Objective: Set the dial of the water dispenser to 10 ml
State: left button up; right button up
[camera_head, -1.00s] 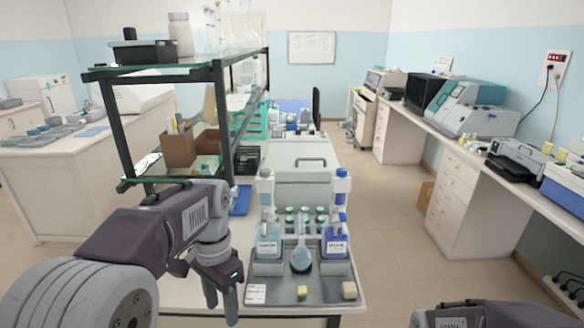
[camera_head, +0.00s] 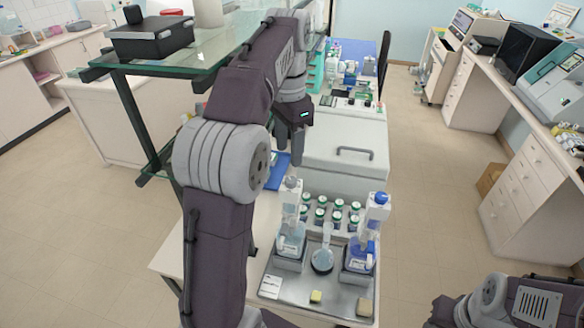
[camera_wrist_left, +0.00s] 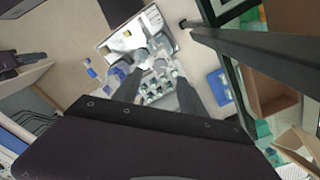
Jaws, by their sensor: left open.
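Two bottle-top dispensers stand upright on a metal tray (camera_head: 335,297). The left dispenser (camera_head: 290,226) has a white top and a pale blue bottle; the right dispenser (camera_head: 370,228) has a blue top and a deeper blue bottle. The labels are too small to read, so I cannot tell which is for water, and no dial scale is legible. My left gripper (camera_head: 297,155) is open and empty, raised behind the dispensers, apart from them. In the left wrist view its fingers (camera_wrist_left: 160,78) spread above the tray area, where the dispensers show small and partly hidden. My right gripper is out of view.
A round flask (camera_head: 322,260) stands between the dispensers. A rack of several green-capped vials (camera_head: 330,213) is behind them. A glass shelf (camera_head: 170,63) with a dark frame is close to my left arm. A white box with a handle (camera_head: 345,150) stands behind the tray.

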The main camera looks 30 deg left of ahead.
aim_at(291, 180)
pick_arm(q)
jog(key=f, duration=0.3)
jog(key=f+b, duration=0.1)
jog(key=f, duration=0.2)
jog(key=w+f, duration=0.1)
jog(key=f, duration=0.1)
jog(key=shift+f+b, duration=0.3)
jog(key=shift+f, duration=0.1)
jog(key=shift+s+f, duration=0.25)
jog(key=shift+s, duration=0.1)
jog(key=shift+w+d, duration=0.1)
jog(key=shift+w, duration=0.05)
jog(key=shift+w, duration=0.1)
jog(key=c, duration=1)
grip_shut()
